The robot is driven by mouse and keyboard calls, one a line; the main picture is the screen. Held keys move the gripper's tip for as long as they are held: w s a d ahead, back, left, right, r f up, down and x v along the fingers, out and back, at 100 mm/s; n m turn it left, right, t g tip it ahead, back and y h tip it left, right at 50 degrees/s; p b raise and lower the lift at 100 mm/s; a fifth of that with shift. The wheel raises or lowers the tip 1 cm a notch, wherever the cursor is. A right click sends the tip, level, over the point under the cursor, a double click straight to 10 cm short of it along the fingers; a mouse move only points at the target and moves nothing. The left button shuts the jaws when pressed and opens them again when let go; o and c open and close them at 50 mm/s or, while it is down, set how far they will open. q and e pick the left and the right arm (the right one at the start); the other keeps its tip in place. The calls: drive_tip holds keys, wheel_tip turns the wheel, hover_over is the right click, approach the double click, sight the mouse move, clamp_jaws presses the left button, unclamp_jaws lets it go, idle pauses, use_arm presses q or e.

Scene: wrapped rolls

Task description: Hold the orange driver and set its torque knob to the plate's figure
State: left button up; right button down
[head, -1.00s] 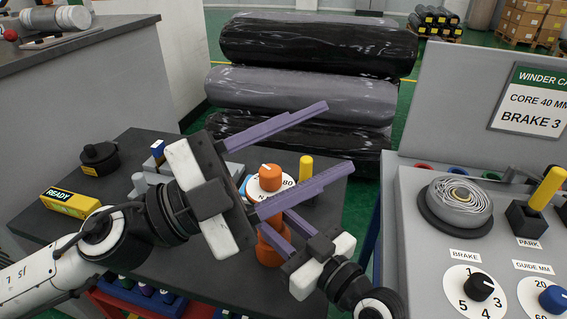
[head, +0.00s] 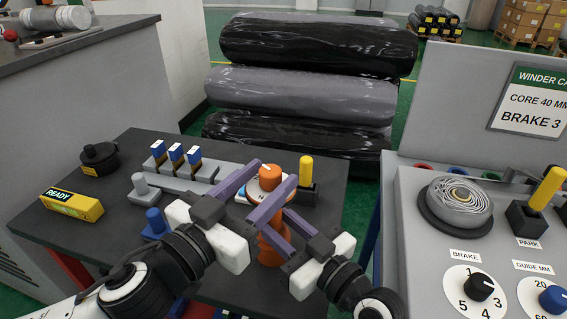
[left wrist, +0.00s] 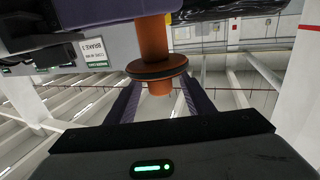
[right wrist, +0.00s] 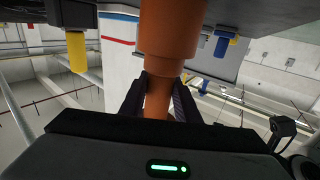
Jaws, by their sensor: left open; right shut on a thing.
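The orange driver (head: 270,250) stands upright near the dark table's right side. Its orange torque knob (head: 267,171), with a white pointer mark, sits on top above a white dial mostly hidden by my fingers. My right gripper (head: 270,224) is shut on the driver's body below the dial; the right wrist view shows the orange body (right wrist: 158,100) between its fingers. My left gripper (head: 276,173) is open, its purple fingertips around the knob with one on either side. In the left wrist view the knob (left wrist: 158,87) shows between the spread fingers. A card (head: 531,112) at right, cut off, reads BRAKE 3.
A yellow-handled tool (head: 306,171) stands close behind the driver. A rack (head: 185,178) of blue-topped pieces, a yellow READY box (head: 72,204) and a black round item (head: 99,158) are left. A grey control panel (head: 425,225) with dials stands right.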

use_arm(q)
drive_tip(key=x, duration=0.5)
drive_tip(key=shift+w, duration=0.1)
drive_tip(key=c, duration=1)
drive_tip(key=shift+c, duration=0.2)
